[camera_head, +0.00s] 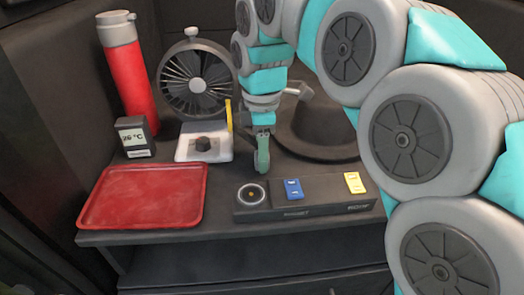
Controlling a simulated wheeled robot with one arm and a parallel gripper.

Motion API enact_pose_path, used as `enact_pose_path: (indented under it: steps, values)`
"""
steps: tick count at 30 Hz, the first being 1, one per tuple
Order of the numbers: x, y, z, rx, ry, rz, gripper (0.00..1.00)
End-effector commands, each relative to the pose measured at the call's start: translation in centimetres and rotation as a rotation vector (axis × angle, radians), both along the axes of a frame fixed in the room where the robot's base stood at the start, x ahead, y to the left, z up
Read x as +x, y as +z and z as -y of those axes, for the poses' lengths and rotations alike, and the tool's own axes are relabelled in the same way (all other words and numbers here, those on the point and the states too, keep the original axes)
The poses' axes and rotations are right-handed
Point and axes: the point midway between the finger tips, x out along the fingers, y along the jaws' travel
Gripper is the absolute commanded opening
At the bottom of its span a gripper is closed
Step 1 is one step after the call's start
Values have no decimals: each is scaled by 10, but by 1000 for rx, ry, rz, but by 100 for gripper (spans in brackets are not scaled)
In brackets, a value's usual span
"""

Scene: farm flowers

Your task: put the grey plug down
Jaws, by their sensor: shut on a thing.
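My gripper (262,158) points down over the dark bench top, just behind the black control panel. Its narrow grey-green end is shut. It is seen nearly edge-on, so the grey plug held in it cannot be told apart clearly from the fingers. I cannot tell whether the held thing touches the bench. The black panel (334,205) carries a round dial (251,195), a blue switch (293,189) and a yellow switch (354,183).
A red tray (145,195) lies at the front left. Behind it stand a temperature display (135,138), a red bottle (128,80), a fan (195,80) and a white box with a dark knob (188,155). A dark round object (320,145) sits right of my gripper.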

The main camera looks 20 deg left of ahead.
Motion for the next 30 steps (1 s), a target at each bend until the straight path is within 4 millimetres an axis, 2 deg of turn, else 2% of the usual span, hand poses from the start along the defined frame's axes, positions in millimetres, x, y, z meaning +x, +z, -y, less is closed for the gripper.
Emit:
enact_pose_path:
  steps: [3, 4, 11, 22, 30]
  values:
    - [0, -1, 0, 0, 0, 0, 0]
    - [0, -1, 0, 0, 0, 0, 44]
    - [0, -1, 0, 0, 0, -1, 70]
    - [0, 3, 0, -1, 0, -2, 72]
    - [0, 36, 0, -1, 0, 0, 72]
